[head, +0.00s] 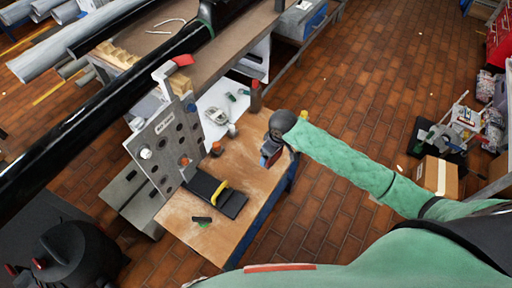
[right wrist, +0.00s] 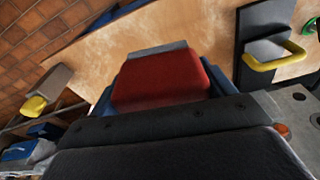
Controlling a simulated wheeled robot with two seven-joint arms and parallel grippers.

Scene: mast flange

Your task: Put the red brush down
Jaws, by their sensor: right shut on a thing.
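The red brush (right wrist: 160,80) shows in the right wrist view as a red block with a grey edge at its far end. My right gripper (head: 269,157) is shut on it, with blue finger parts beside the block. In the head view the gripper is over the right edge of the wooden bench (head: 185,218), and the brush is small and mostly hidden. In the right wrist view the bench top lies beyond the brush; I cannot tell whether they touch. My left gripper is not in view.
A black tray (head: 233,209) with a yellow-handled tool (head: 220,189) lies on the bench. A grey plate with holes (head: 160,128) stands at its left. Several small items stand at the back. Bare wood lies between the tray and my right gripper.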

